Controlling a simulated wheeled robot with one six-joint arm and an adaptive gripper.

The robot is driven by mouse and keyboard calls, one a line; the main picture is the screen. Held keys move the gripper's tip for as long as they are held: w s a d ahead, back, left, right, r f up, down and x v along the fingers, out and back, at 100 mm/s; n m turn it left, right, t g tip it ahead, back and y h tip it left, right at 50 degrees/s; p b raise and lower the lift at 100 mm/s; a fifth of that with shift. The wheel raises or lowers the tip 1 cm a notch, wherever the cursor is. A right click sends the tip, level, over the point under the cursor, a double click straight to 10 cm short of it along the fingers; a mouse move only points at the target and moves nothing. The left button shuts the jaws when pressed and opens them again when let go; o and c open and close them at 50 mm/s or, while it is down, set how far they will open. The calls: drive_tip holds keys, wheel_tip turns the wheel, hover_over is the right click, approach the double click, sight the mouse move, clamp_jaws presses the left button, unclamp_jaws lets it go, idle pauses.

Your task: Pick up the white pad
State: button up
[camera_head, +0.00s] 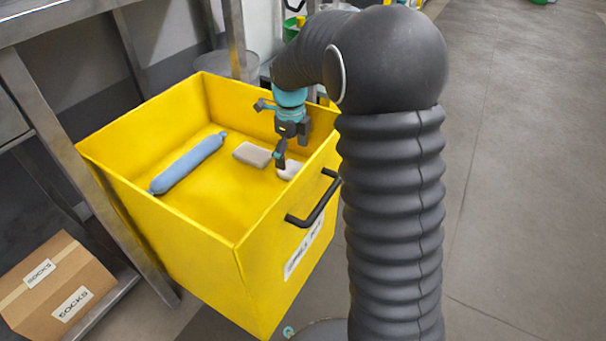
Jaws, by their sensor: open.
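A small white pad (291,170) lies on the floor of the yellow bin (205,222), close to its right wall. My gripper (281,161) reaches down into the bin, with its fingers at the left side of the white pad. It is open, and I see nothing between its fingers. Whether a finger touches the pad I cannot tell. A greyish-beige pad (252,154) lies just left of my gripper, apart from the white pad.
A blue roll (188,162) lies in the left part of the bin. A black handle (314,200) sticks out from the bin's right wall. A metal rack stands at left, with a cardboard box (55,285) low down. Open floor (530,150) lies at right.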

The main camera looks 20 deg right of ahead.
sight(293, 168)
wheel_tip(293, 168, down, 4)
drive_tip(key=shift+s+f+b, duration=0.1)
drive_tip(key=shift+s+b, duration=0.05)
drive_tip(key=shift+b, duration=0.25)
drive_tip(key=c, duration=1)
